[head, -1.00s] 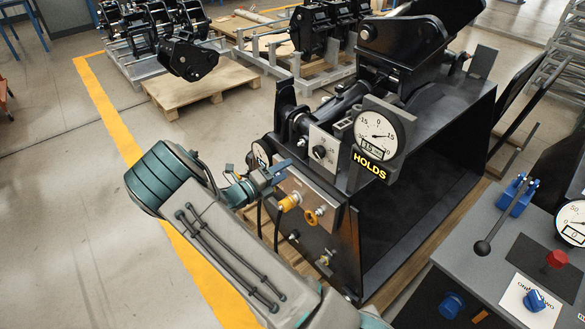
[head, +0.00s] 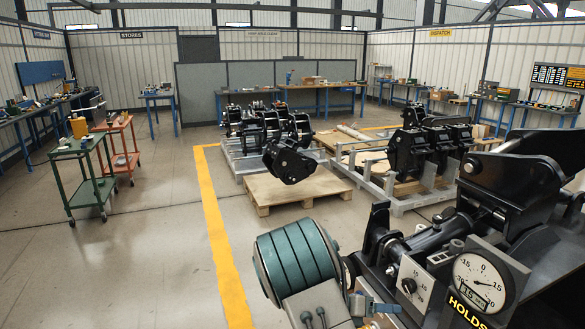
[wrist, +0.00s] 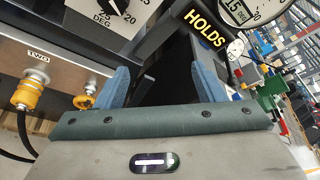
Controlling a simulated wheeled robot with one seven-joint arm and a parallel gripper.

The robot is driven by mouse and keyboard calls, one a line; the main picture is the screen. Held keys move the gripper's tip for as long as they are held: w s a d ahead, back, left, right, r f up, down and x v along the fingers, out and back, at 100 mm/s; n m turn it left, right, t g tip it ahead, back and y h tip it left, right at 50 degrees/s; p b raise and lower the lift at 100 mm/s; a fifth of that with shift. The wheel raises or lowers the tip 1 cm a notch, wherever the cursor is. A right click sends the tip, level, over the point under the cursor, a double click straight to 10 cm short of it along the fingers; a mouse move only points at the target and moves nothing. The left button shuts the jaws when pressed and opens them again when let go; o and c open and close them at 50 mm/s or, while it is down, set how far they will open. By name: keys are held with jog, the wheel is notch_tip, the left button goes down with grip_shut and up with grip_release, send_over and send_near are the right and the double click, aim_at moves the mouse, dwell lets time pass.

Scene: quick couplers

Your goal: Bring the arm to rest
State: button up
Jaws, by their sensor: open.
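My gripper (wrist: 160,82) is open in the wrist view, with its two blue fingers apart and nothing held between them. In the head view my arm's teal-banded joint (head: 298,262) shows at the bottom centre, and only a blue part of the gripper end shows at the lower edge. The gripper is beside the panel of a black machine (head: 515,170). I cannot tell whether that finger touches anything.
A round gauge (head: 482,283) with a HOLDS label stands on the machine at lower right. A pallet (head: 290,188) bears a black part behind my arm. Green (head: 88,180) and orange (head: 124,150) carts stand at left. Floor beside the yellow line is clear.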

jog(key=s+a+r+m+y, duration=0.2)
jog(key=s+r+m+y, duration=0.3)
jog(key=s+m, duration=0.3)
jog(key=s+a+r+m+t+y, duration=0.1)
jog(key=s+a+r+m+y, duration=0.2)
jog(key=s+m, duration=0.5)
jog(key=s+a+r+m+y, duration=0.3)
jog(key=s+r+m+y, duration=0.3)
jog(key=m, duration=0.6)
jog(key=s, duration=0.2)
jog(key=shift+s+a+r+t+y, duration=0.25)
jog(key=shift+s+r+t+y, duration=0.1)
jog(key=shift+t+y, duration=0.05)
jog(key=shift+c, duration=0.3)
jog(key=c, duration=0.5)
jog(key=shift+d, duration=0.15)
